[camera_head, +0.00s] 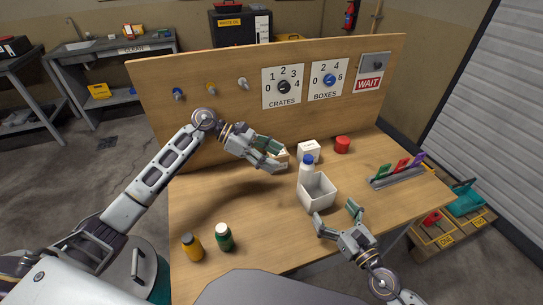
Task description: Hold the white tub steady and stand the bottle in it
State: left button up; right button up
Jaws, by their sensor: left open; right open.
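The white tub (318,200) stands on the wooden table, right of the middle.
A white box (309,150) and a red can (342,145) stand behind the bottle. A yellow bottle (192,247) and a green bottle (224,237) stand at the front left. A rack with coloured pieces (395,175) is at the right. The panel (210,125) closes the back; the table's left middle is clear.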

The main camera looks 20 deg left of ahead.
jog(key=shift+v, duration=1.7)
